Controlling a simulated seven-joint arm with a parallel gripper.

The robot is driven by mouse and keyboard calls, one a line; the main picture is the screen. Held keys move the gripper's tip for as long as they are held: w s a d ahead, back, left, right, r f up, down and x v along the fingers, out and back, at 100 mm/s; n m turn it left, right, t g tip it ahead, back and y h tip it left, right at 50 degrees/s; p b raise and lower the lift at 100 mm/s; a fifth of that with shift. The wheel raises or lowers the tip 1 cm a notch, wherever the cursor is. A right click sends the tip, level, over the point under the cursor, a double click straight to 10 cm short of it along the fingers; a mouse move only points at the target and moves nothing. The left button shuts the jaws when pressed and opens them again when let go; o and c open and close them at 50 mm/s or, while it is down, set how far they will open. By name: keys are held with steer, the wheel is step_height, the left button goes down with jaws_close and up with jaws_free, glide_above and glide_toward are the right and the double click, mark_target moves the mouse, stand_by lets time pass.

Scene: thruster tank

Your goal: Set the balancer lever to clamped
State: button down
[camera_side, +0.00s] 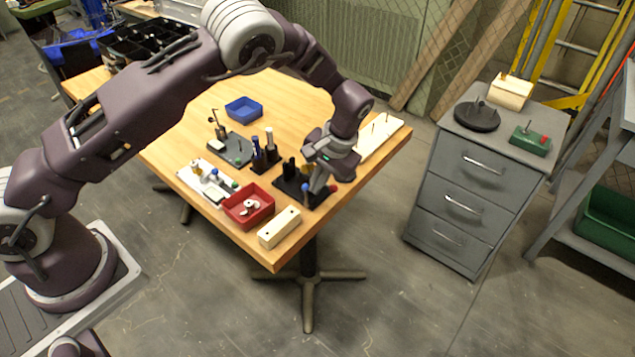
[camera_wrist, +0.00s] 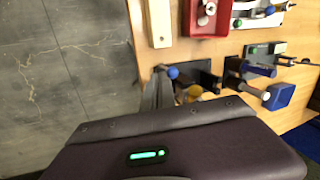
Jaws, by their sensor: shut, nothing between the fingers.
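A fixture on a dark base (camera_side: 287,190) stands near the front right edge of the wooden table. A small blue ball knob (camera_side: 305,187) shows at its front, and it also shows in the wrist view (camera_wrist: 173,72). I take this to be the balancer lever's knob, but no label is readable. My gripper (camera_side: 314,190) points down at this fixture with its fingers shut and empty. In the wrist view, my fingertips (camera_wrist: 158,72) are close beside the blue knob; I cannot tell whether they touch. My gripper and wrist hide part of the fixture and the lever's shaft.
A red bin (camera_side: 236,213) with small pale parts and a cream block (camera_side: 279,228) stand left of the fixture. Dark holders (camera_side: 265,165) with upright handles stand behind it. A blue bin (camera_side: 243,108) lies farther back. The table's front edge is close.

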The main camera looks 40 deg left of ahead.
steer(key=shift+a+r+h, duration=0.15)
steer(key=shift+a+h, duration=0.2)
steer(key=shift+h, duration=0.15)
steer(key=shift+a, duration=0.1)
steer(key=shift+a+r+h, duration=0.1)
steer(key=shift+a+h, duration=0.5)
steer(key=shift+h, duration=0.1)
steer(key=shift+a+h, duration=0.85)
steer(key=shift+h, duration=0.25)
steer(key=shift+a, duration=0.45)
